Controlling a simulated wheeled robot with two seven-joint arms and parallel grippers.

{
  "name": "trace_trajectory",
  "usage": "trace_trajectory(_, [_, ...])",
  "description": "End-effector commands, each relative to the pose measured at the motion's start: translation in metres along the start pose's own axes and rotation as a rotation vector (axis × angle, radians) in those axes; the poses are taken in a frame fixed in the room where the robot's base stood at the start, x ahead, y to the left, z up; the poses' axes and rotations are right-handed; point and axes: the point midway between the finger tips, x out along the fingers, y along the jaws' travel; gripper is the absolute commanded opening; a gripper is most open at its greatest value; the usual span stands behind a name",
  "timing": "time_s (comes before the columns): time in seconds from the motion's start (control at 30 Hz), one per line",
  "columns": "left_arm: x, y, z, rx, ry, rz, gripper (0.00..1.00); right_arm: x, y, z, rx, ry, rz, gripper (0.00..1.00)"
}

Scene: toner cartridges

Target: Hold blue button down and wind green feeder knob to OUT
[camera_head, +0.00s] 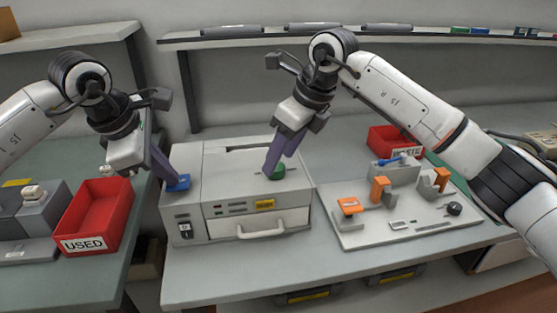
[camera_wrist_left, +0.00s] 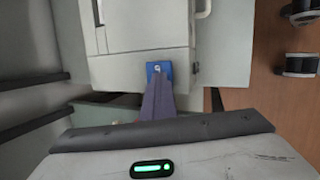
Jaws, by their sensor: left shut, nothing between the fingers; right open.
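The blue button (camera_head: 178,183) sits on the left end of the grey printer-like machine (camera_head: 235,165). It also shows in the left wrist view (camera_wrist_left: 158,68). My left gripper (camera_head: 172,174) is shut and empty, its fingertips at the blue button and seemingly touching it; how far the button is pressed I cannot tell. The green feeder knob (camera_head: 277,172) is on top of the machine towards the right. My right gripper (camera_head: 272,168) points down at the green knob, open, with its fingers over or beside it and hiding part of it. The knob's markings are too small to read.
A red USED bin (camera_head: 92,218) stands on the left bench. A grey board (camera_head: 400,225) with orange brackets lies right of the machine, with a red WASTE bin (camera_head: 385,138) behind it. A drawer handle (camera_head: 262,231) sticks out from the machine's front.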

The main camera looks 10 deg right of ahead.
Motion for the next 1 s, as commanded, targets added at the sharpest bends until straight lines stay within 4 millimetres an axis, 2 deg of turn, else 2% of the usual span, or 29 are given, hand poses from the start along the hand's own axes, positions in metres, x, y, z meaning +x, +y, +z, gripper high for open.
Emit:
trace_trajectory(0.03, [0.002, -0.002, -0.001, -0.001, 0.003, -0.005, 0.00, 0.008, 0.001, -0.001, 0.000, 0.002, 0.002, 0.51])
trace_trajectory(0.2, [0.002, -0.002, -0.001, -0.001, 0.004, -0.005, 0.00, 0.021, 0.000, 0.000, 0.001, 0.000, 0.000, 0.51])
trace_trajectory(0.5, [0.002, -0.002, -0.001, 0.000, 0.003, -0.005, 0.00, 0.023, 0.000, 0.000, 0.000, 0.000, 0.000, 0.51])
trace_trajectory(0.57, [0.002, -0.002, -0.001, 0.000, 0.003, -0.005, 0.00, 0.023, 0.000, 0.000, 0.000, 0.000, 0.000, 0.44])
trace_trajectory(0.77, [0.002, -0.002, -0.001, 0.000, 0.003, -0.005, 0.00, 0.023, 0.000, 0.000, 0.000, 0.000, 0.000, 0.11])
trace_trajectory(1.0, [0.002, -0.002, -0.001, 0.000, 0.003, -0.005, 0.00, 0.023, 0.000, 0.000, 0.015, 0.000, -0.007, 0.10])
